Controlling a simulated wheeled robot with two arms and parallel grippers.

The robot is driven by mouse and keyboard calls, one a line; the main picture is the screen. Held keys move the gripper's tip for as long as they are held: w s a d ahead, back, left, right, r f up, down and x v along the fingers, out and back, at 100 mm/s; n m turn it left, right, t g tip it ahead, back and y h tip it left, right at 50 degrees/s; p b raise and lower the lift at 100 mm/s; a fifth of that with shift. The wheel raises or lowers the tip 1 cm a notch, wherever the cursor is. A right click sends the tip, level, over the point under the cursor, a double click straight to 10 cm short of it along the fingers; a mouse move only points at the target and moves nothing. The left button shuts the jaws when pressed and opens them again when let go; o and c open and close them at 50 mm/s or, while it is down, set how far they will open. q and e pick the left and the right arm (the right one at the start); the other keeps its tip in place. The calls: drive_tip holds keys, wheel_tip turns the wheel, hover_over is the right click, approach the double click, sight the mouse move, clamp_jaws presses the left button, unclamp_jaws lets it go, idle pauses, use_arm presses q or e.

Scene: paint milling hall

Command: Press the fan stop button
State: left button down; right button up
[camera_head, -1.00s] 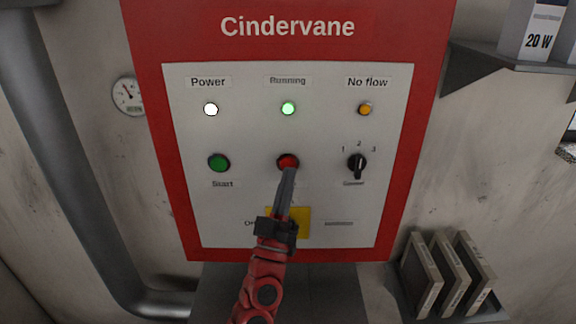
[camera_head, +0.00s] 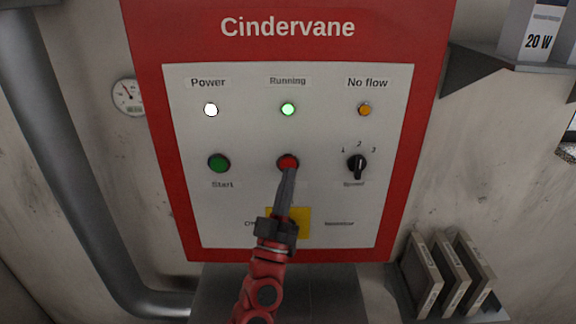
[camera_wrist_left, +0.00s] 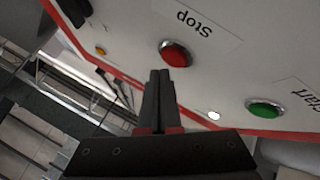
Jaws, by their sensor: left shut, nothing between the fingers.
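The red stop button (camera_head: 288,162) sits in the middle of the panel's lower row, below the green lit Running lamp (camera_head: 288,109). In the left wrist view the red button (camera_wrist_left: 175,54) shows beside an upside-down "Stop" label (camera_wrist_left: 194,24). My left gripper (camera_head: 289,172) is shut and empty, its tips just below the button in the head view. In the left wrist view the gripper tips (camera_wrist_left: 160,74) are close to the button's edge; I cannot tell whether they touch it. The button's own label is hidden behind the gripper in the head view. My right gripper is not in view.
The green Start button (camera_head: 219,163) is to the left and the black speed knob (camera_head: 357,166) to the right. A white Power lamp (camera_head: 211,109) is lit; an amber No flow lamp (camera_head: 364,109) is at right. A yellow patch (camera_head: 302,222) is partly behind my gripper.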

use_arm(q)
drive_tip(key=shift+w, duration=0.15)
idle(0.5)
drive_tip(key=shift+w+b, duration=0.3)
drive_tip(key=shift+w+b, duration=0.35)
drive_tip(key=shift+w, duration=0.05)
idle(0.6)
drive_tip(key=shift+s+r, duration=0.1)
drive_tip(key=shift+s+p, duration=0.65)
drive_tip(key=shift+s, duration=0.1)
